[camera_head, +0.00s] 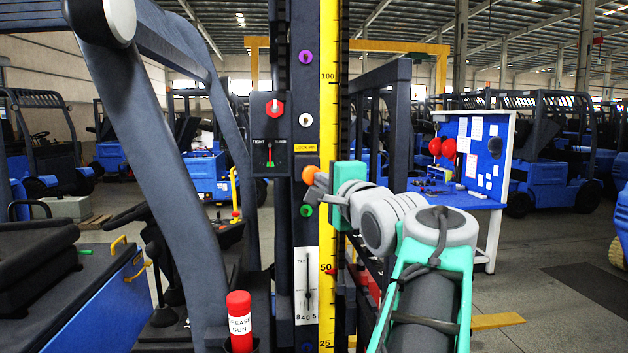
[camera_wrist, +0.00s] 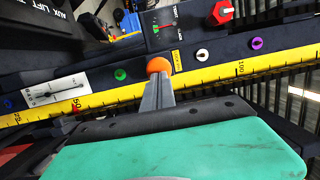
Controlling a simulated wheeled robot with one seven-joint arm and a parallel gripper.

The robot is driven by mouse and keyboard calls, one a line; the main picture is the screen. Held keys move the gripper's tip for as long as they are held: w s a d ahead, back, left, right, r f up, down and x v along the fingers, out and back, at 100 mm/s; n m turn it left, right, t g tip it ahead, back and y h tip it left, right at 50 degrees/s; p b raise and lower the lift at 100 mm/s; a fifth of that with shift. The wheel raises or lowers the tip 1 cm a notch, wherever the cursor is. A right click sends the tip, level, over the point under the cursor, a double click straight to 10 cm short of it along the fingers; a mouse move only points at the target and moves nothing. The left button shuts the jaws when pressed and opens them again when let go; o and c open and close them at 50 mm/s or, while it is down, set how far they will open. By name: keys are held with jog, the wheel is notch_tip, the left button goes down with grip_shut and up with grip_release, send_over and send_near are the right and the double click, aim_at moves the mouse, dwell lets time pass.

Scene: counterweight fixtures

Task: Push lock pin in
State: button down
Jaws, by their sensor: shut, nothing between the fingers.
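The lock pin's orange ball knob (camera_head: 310,174) sticks out of the dark upright mast, just below a small yellow label (camera_head: 305,147) that reads LOCK PIN. My gripper (camera_head: 319,184) is shut and empty, its grey fingertips right at the knob from the right. In the wrist view, the orange knob (camera_wrist: 158,65) sits directly at the ends of my shut fingers (camera_wrist: 159,78), which partly cover it. The fingertips look in contact with the knob or very close; I cannot tell which. The pin's shaft is hidden.
A yellow measuring scale (camera_head: 328,120) runs along the mast. Purple (camera_head: 305,57), white (camera_head: 305,120) and green (camera_head: 306,210) knobs line it. A red hex knob (camera_head: 274,107) and a TIGHT gauge (camera_head: 270,150) sit left. A white dial plate (camera_head: 305,285) is below.

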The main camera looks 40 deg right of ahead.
jog(key=shift+w+a, duration=0.2)
jog(key=x, duration=0.2)
jog(key=d+p+x, duration=0.1)
jog(key=x, duration=0.2)
jog(key=shift+s+r, duration=0.1)
jog(key=shift+s, duration=0.05)
jog(key=shift+s, duration=0.1)
jog(key=b+v, duration=0.4)
jog(key=v, duration=1)
